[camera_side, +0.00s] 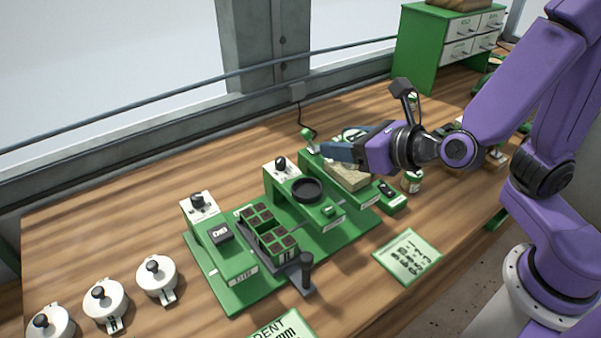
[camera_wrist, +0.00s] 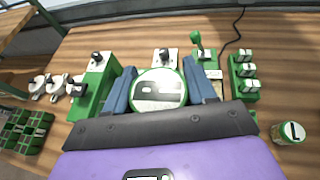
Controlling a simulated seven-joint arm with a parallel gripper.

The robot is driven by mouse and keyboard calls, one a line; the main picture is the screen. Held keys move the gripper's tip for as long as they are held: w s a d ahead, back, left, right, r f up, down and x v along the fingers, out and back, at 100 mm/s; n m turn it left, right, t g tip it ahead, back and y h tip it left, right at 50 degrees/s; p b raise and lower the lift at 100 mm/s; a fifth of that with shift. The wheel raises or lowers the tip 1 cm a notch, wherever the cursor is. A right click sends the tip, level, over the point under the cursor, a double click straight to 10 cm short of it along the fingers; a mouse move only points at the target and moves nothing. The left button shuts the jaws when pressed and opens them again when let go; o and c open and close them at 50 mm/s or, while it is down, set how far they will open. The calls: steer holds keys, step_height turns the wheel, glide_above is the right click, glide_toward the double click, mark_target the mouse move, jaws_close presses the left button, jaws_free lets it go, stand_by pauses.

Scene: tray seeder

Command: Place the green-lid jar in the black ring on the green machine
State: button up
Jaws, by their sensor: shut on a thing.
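My gripper (camera_side: 338,152) is shut on a jar with a green-rimmed white lid (camera_wrist: 158,90). In the wrist view the lid, with a dark letter on it, sits between the two blue fingers. In the side view the fingers and wrist hide most of the jar. The black ring (camera_side: 307,190) is on the arm of the green machine (camera_side: 330,212), and looks empty. My gripper is above and to the right of the ring in the side view. In the wrist view I cannot see the ring; the jar covers that area.
A jar (camera_side: 411,182) stands right of the machine; a jar marked L (camera_wrist: 291,132) shows in the wrist view. A green seed tray (camera_side: 263,218) sits left of the ring. A green lever (camera_side: 308,136) rises near my fingers. Several white lidded pots stand front left.

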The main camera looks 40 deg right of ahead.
steer(key=a+x, duration=0.1)
steer(key=x, duration=0.3)
glide_above(300, 187)
step_height(300, 187, down, 6)
steer(key=shift+s, duration=0.15)
steer(key=shift+f, duration=1.65)
steer(key=shift+f, duration=0.1)
steer(key=o, duration=1.1)
steer(key=shift+s, duration=0.15)
steer(key=shift+r+v, duration=0.1)
steer(key=shift+v, duration=2.8)
steer(key=shift+r+v, duration=0.15)
steer(key=shift+v, duration=2.75)
